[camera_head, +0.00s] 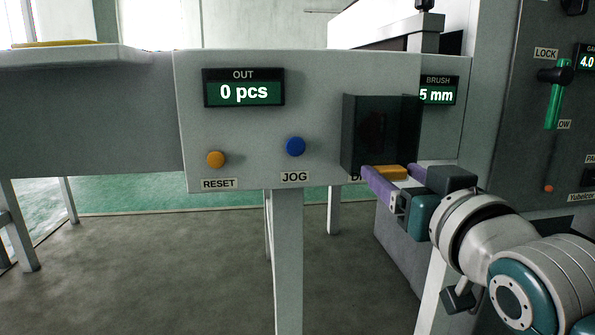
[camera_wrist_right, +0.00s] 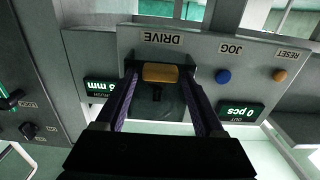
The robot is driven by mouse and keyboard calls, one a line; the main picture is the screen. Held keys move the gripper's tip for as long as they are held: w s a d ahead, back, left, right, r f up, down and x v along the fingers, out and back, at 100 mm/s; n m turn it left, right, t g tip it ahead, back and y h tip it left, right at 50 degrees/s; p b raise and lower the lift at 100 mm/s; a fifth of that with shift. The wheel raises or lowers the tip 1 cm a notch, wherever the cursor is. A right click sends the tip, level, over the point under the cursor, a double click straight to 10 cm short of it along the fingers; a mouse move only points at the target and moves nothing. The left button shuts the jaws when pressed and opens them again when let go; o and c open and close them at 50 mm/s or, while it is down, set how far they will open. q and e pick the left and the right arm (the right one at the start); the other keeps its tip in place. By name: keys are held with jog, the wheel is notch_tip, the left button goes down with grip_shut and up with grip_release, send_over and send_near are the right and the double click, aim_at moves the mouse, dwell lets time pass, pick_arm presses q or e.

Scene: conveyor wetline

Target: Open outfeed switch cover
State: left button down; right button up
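The switch cover (camera_head: 380,132) is a dark, see-through box on the right part of the grey outfeed panel (camera_head: 335,75), and it is down over the switch. A dim dark red shape shows through it. Its yellow tab (camera_head: 390,172) sticks out at the lower edge; it also shows in the right wrist view (camera_wrist_right: 160,73). My right gripper (camera_head: 388,174) has its purple fingers on either side of the tab. In the right wrist view, the open fingers straddle the tab with small gaps. My left gripper is not in view.
An orange RESET button (camera_head: 215,159) and a blue JOG button (camera_head: 295,146) sit left of the cover, under the OUT display (camera_head: 243,88) reading 0 pcs. A BRUSH display (camera_head: 438,91) and a control panel with a green LOCK slot (camera_head: 554,105) are to the right.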

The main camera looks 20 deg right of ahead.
grip_shut()
dwell(0.3)
dwell(0.4)
